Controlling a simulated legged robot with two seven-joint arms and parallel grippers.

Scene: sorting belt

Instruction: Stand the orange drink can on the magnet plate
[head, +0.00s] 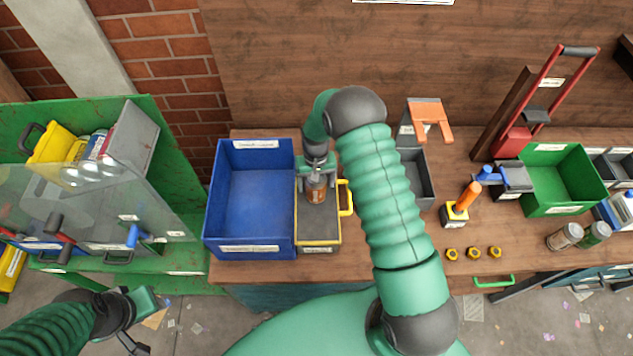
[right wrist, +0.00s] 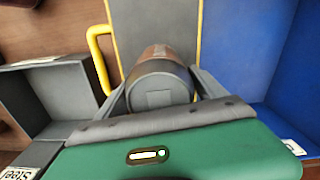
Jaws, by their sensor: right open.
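The orange drink can (head: 316,191) appears to stand upright on the grey magnet plate (head: 319,228), which has a yellow rim and a yellow handle. In the right wrist view the can (right wrist: 161,78) shows its dark round top. My right gripper (head: 317,172) is open, with one finger on each side of the can; I cannot tell whether either finger touches it. The underside of the can is hidden. My left gripper (head: 136,338) is low at the left, away from the bench and partly cut off by the frame edge.
A blue bin (head: 212,205) stands directly left of the plate. A grey bin (head: 424,180) is to its right, behind my right arm. An orange-handled tool (head: 467,196) and several yellow nuts (head: 474,253) lie further right, before a green bin (head: 570,158).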

